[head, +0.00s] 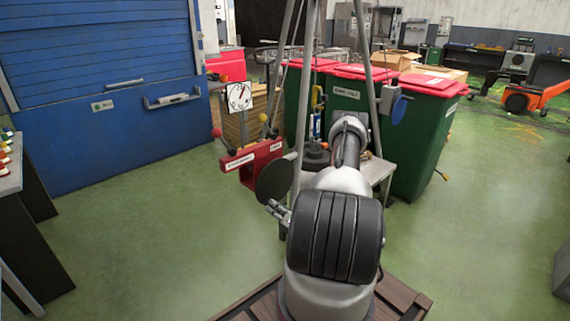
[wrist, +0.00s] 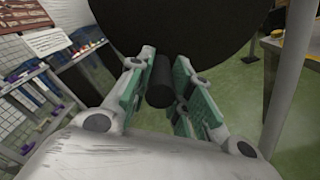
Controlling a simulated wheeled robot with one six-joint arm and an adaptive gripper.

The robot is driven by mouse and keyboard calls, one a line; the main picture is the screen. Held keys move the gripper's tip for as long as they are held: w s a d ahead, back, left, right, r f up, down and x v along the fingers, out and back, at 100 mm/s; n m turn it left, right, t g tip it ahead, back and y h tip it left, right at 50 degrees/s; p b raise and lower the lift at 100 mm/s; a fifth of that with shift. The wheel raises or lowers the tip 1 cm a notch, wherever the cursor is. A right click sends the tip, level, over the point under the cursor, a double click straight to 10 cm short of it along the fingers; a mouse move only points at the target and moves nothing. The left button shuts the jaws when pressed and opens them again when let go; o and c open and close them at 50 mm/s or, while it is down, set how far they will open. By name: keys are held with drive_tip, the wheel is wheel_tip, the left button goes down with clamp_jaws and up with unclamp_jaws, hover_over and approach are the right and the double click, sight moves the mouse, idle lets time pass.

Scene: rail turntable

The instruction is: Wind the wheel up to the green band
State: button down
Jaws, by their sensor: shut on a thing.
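A black disc-shaped wheel (head: 274,180) stands on edge left of my arm in the head view. In the wrist view the wheel (wrist: 180,30) fills the top, and its dark cylindrical handle (wrist: 160,82) sticks out toward the camera. My gripper (head: 277,211) is at the wheel's lower edge; in the wrist view its green-padded fingers (wrist: 163,95) lie on either side of the handle, shut on it. A white dial with a dark needle (head: 238,97) stands behind; its green band is too small to make out.
A red lever box (head: 253,165) with labels and knobbed levers is just left of the wheel. Metal posts (head: 374,60) rise around my arm, with a grey table (head: 376,170) behind. Green bins (head: 425,130) stand at the back. Floor at left is clear.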

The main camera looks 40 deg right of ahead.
drive_tip(key=shift+a+r, duration=0.15)
drive_tip(key=shift+a, duration=0.15)
drive_tip(key=shift+s+a+r+m, duration=0.1)
drive_tip(key=shift+a+r+m, duration=0.4)
drive_tip(key=shift+m, duration=0.5)
drive_tip(key=shift+a+r+m, duration=0.3)
drive_tip(key=shift+r+m, duration=0.35)
drive_tip(key=shift+m, duration=0.35)
drive_tip(key=c, duration=1)
unclamp_jaws()
drive_tip(key=shift+r, duration=0.1)
drive_tip(key=shift+c, duration=0.2)
drive_tip(key=s, duration=0.8)
drive_tip(key=shift+d, duration=0.4)
